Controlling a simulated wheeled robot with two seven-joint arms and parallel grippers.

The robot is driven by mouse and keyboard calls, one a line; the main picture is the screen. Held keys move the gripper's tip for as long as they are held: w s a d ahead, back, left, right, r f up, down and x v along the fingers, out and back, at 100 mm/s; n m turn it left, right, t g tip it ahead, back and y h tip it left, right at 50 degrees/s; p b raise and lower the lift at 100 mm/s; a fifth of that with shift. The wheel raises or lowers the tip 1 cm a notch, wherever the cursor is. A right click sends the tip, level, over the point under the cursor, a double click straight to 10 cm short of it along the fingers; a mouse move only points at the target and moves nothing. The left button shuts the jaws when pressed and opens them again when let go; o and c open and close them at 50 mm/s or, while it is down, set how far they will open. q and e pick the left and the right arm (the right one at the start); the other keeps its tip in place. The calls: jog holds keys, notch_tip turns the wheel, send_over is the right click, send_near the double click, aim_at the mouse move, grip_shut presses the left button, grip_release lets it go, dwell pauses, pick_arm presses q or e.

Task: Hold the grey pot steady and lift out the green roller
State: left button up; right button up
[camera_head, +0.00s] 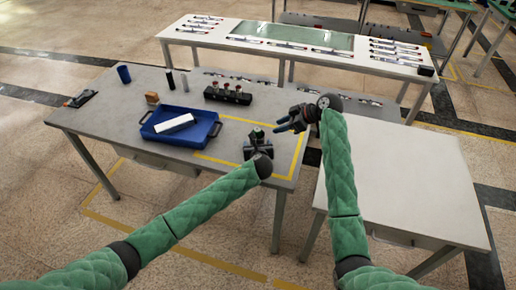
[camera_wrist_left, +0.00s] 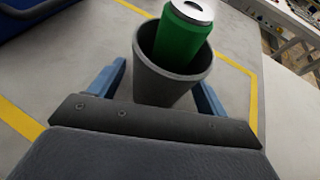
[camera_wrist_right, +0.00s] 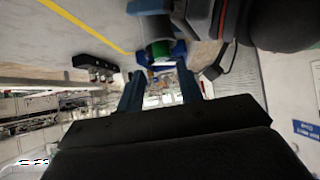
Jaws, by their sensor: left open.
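The grey pot (camera_wrist_left: 165,87) stands on the grey table inside the yellow outline, with the green roller (camera_wrist_left: 182,38) upright but leaning in it and sticking out of its top. The roller also shows in the head view (camera_head: 257,132). My left gripper (camera_head: 257,148) is open, its blue fingers on either side of the pot; I cannot tell whether they touch it. My right gripper (camera_head: 283,125) is up and to the right of the pot, pointing left. Its fingers are apart and empty in the right wrist view (camera_wrist_right: 160,88), which shows the roller (camera_wrist_right: 160,48) beyond them.
A blue tray (camera_head: 205,137) with a white block (camera_head: 175,123) is left of the pot. A black holder (camera_head: 228,95) with several knobs stands behind. A blue cup (camera_head: 124,74) is at the far left. A white table (camera_head: 400,175) stands at right, its top clear.

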pick_arm(q)
jog(key=shift+w+f, duration=0.25)
jog(key=shift+w, duration=0.3)
jog(key=c, duration=1.1)
